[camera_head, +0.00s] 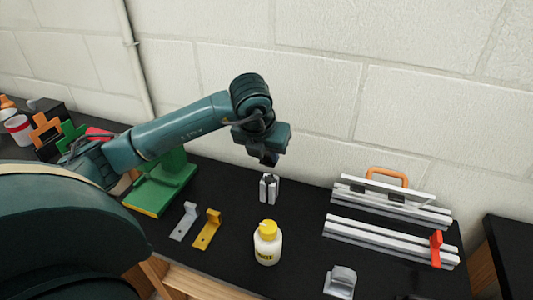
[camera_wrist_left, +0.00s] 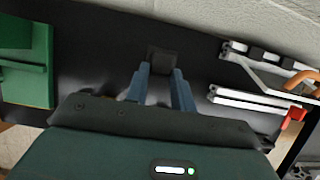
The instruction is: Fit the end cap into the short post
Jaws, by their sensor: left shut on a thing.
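The short post (camera_head: 269,188) is a small silver upright extrusion on the black table, in the middle of the head view. My left gripper (camera_head: 268,158) is just above it, pointing down. In the left wrist view its two blue-grey fingers (camera_wrist_left: 162,72) are shut on the end cap (camera_wrist_left: 162,60), a small dark square piece at the fingertips. The cap appears apart from the post's top, but it is dark against the gripper in the head view. The post is not visible in the wrist view. My right gripper is not in view.
A white bottle with yellow cap (camera_head: 267,244) stands in front of the post. Grey (camera_head: 185,222) and yellow (camera_head: 207,230) brackets lie left, beside a green stand (camera_head: 160,190). Long silver extrusions (camera_head: 385,240) with a red piece (camera_head: 436,249) lie right. A silver bracket (camera_head: 341,281) is near the front.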

